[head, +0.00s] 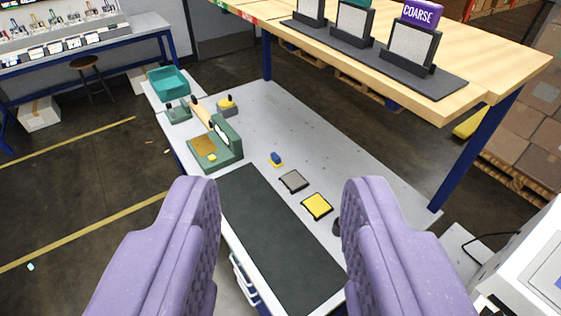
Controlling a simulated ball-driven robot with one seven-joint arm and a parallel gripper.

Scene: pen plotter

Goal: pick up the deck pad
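My gripper (281,190) shows as two purple padded fingers, wide apart with nothing between them. Beyond and below them is a light grey bench. Two small flat square pads lie there: a yellow one with a dark edge (317,206) and a grey one with a dark edge (293,181). I cannot tell which of these is the deck pad. Both appear between the fingers in the picture, apart from them. A dark object (337,227) is partly hidden by the right finger.
A long dark mat (270,240) covers the bench's near side. A small blue block (276,158), a green device (215,150) and a teal bin (168,82) stand farther back. A wooden table (475,75) with display stands rises behind.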

